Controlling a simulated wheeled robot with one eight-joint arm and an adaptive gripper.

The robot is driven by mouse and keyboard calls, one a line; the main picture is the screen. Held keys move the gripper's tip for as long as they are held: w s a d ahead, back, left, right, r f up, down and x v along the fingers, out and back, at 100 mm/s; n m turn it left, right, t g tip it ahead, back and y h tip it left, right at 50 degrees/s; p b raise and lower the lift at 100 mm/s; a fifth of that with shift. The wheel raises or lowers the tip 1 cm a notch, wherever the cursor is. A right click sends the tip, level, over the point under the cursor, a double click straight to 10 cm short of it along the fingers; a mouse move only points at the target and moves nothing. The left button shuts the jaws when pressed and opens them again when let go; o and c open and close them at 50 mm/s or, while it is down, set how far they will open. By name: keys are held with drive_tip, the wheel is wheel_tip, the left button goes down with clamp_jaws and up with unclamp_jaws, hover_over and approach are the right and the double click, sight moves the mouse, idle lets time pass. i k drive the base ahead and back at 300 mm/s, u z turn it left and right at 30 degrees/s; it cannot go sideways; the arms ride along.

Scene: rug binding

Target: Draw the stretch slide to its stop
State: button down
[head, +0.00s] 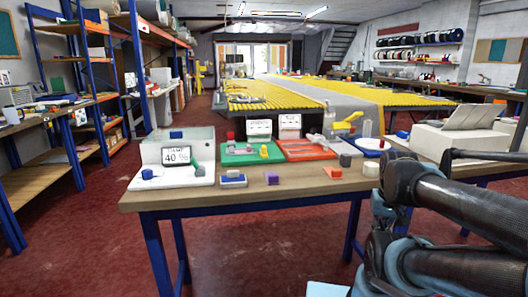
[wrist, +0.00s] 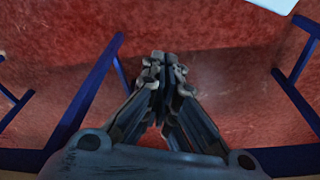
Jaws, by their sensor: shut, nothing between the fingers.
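A white and grey unit with a display reading 40 % (head: 175,156) stands at the left end of the wooden table. The word above the number is too small to read surely, and I cannot tell which part is the stretch slide. My gripper (wrist: 165,68) is shut and empty in the wrist view, pointing down over the red floor. In the head view my arm is at the right, apart from the unit.
The table (head: 310,178) also bears a green board (head: 250,155), an orange board (head: 305,150), a purple block (head: 272,178) and a white cylinder (head: 371,169). A small blue and white block (head: 233,180) sits right of the unit. A white machine (head: 445,140) stands at right.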

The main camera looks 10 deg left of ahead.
sight(263, 153)
drive_tip(key=z, duration=0.3)
drive_tip(key=k, duration=1.45)
drive_tip(key=u, duration=0.55)
drive_tip(key=i, duration=1)
drive_tip(key=z, duration=0.05)
